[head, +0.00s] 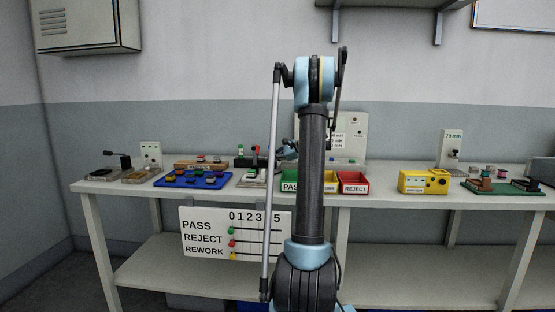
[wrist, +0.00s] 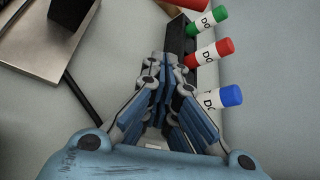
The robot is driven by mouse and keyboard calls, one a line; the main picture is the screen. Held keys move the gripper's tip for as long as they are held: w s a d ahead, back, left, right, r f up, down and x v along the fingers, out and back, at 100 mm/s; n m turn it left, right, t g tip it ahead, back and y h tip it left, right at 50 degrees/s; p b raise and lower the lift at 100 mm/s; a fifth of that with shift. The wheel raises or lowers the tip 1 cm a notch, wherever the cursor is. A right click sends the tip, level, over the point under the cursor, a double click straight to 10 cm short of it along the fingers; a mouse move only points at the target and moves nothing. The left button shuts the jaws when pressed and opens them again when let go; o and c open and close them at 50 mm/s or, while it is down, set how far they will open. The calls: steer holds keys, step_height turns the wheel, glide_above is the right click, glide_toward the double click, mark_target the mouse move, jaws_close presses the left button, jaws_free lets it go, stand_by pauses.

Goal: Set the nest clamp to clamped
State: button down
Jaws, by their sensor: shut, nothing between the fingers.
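The nest clamp appears to be the small fixture on a pale metal base (head: 252,180) near the middle of the bench, left of the green bin. A dark upright part and a red tip rise from it; its lever position is too small to tell. In the wrist view, a metal plate (wrist: 38,42) with a dark block and a black bar (wrist: 82,95) lies at the upper left, probably the same fixture. My gripper (wrist: 167,62) is shut and empty, beside the pen rack and right of the plate. In the head view my arm partly hides it.
A black rack (wrist: 180,38) holds green (wrist: 207,21), red (wrist: 210,53) and blue (wrist: 220,96) capped pens close to my fingers. A blue tray (head: 160,182) of parts stands left; a red bin (head: 354,188) and yellow box (head: 425,182) stand right.

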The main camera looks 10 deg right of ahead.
steer(key=x, duration=0.2)
steer(key=shift+w+a+f, duration=0.15)
steer(key=shift+w+a, duration=0.05)
steer(key=shift+a, duration=0.1)
steer(key=shift+s+a+r, duration=0.15)
steer(key=shift+s+r, duration=0.15)
steer(key=shift+r, duration=0.2)
steer(key=shift+s+a+r, duration=0.1)
steer(key=shift+s+r, duration=0.2)
steer(key=shift+r, duration=0.15)
steer(key=shift+s+a+r, duration=0.2)
steer(key=shift+r, duration=0.2)
steer(key=shift+s+a+r, duration=0.15)
steer(key=shift+s+r, duration=0.05)
steer(key=shift+r, duration=0.15)
steer(key=shift+a+r, duration=0.1)
steer(key=shift+a, duration=0.1)
